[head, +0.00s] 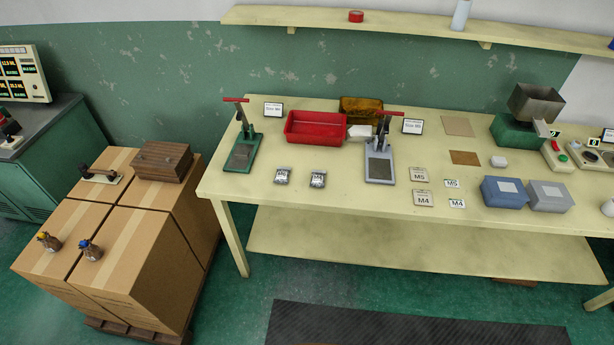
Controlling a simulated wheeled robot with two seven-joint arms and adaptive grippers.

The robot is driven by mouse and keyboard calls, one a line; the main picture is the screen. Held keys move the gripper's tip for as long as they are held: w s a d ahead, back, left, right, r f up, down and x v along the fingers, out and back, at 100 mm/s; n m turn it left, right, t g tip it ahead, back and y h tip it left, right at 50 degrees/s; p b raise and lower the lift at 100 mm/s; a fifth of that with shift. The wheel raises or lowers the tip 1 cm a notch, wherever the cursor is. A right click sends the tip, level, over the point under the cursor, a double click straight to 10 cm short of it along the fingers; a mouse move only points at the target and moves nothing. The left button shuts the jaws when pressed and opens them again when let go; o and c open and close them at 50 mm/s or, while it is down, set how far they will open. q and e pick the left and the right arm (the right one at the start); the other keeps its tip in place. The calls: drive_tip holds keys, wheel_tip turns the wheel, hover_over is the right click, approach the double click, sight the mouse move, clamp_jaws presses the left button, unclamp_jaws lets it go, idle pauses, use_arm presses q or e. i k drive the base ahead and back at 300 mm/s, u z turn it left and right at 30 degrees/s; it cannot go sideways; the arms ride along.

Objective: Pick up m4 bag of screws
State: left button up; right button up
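Two small clear bags with grey metal pieces lie side by side on the front left of the pale yellow table (350,207). One is the left bag (283,176), the other the right bag (317,180). Their print is too small to read, so I cannot tell which is M4. To their right lie a tan M4 card (423,198) and a tan M5 card (419,174). A small white M4 label (457,203) and a white M5 label (452,183) lie beside these. Neither of my grippers is in view.
A green press (241,155) and a grey press (380,165) flank the bags, with a red bin (315,128) behind. A blue box (504,192) and a grey box (549,196) stand right. Stacked cartons (130,250) stand left of the table. Floor in front is clear except a dark mat (400,325).

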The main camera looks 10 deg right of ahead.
sight(317, 179)
drive_tip(key=z, duration=0.25)
drive_tip(key=i, duration=0.85)
drive_tip(key=u, duration=0.3)
